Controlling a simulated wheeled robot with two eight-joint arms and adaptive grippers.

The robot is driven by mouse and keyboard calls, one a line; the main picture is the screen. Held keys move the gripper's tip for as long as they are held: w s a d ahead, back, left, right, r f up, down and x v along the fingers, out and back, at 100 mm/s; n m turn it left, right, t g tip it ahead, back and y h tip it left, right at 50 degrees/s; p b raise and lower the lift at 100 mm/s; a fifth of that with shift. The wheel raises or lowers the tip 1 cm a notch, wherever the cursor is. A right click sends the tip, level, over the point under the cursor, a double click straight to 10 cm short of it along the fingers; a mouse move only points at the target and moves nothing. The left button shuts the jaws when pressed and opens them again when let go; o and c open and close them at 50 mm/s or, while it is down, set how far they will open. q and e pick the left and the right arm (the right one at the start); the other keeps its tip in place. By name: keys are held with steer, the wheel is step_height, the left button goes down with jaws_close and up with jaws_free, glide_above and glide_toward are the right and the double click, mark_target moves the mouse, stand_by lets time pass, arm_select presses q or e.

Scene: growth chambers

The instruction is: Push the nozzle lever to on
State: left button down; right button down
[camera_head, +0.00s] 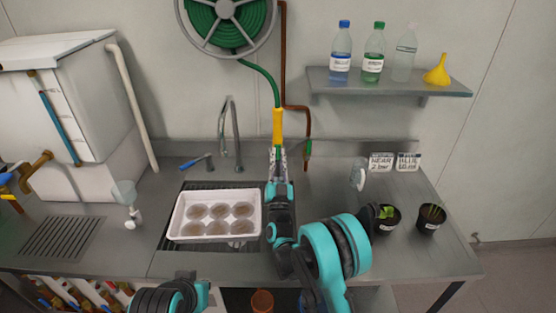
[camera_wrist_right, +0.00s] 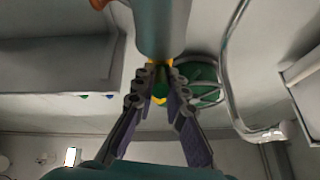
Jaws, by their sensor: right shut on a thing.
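The yellow hose nozzle (camera_head: 277,122) hangs upright at the end of the green hose, above the back of the sink counter. My right gripper (camera_head: 277,155) is just below its yellow part, shut on the nozzle. In the right wrist view, my right gripper's fingers (camera_wrist_right: 160,78) close in around a narrow yellow part (camera_wrist_right: 160,97). I cannot make out the nozzle lever or its position; the fingers and a large grey-teal cylinder in the wrist view cover that area. Only part of my left arm shows at the bottom edge; its gripper is out of view.
A green hose reel (camera_head: 228,22) is on the wall. A white tray (camera_head: 176,222) of several brown pots sits over the sink, left of my right arm. A tap (camera_head: 236,140) stands behind it. Potted plants (camera_head: 386,222) are at the right; a shelf (camera_head: 390,84) holds bottles.

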steer(key=c, duration=1.5)
jaws_free()
steer(key=shift+c, duration=0.2)
steer(key=v, duration=0.7)
steer(key=shift+s, duration=0.15)
steer(key=shift+f, duration=0.15)
